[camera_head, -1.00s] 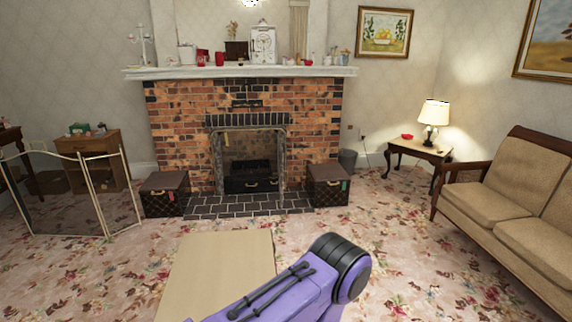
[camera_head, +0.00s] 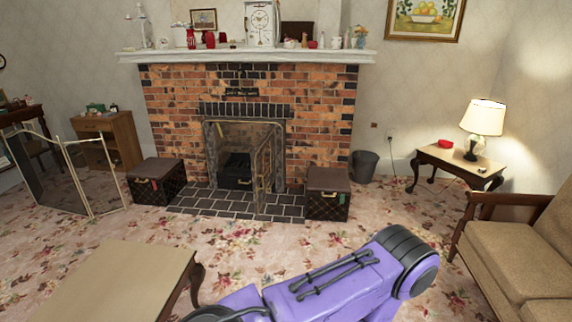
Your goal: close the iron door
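The left side of the opening shows an upright metal frame edge. A purple arm link of mine with a black joint crosses the bottom of the head view, well short of the fireplace. Neither of my grippers is in view.
A low wooden table (camera_head: 115,285) stands at front left. Brown boxes flank the hearth, one left (camera_head: 155,180) and one right (camera_head: 328,191) near the door. A folding fire screen (camera_head: 75,175) stands at left, a sofa (camera_head: 515,250) at right. Floral carpet between is open.

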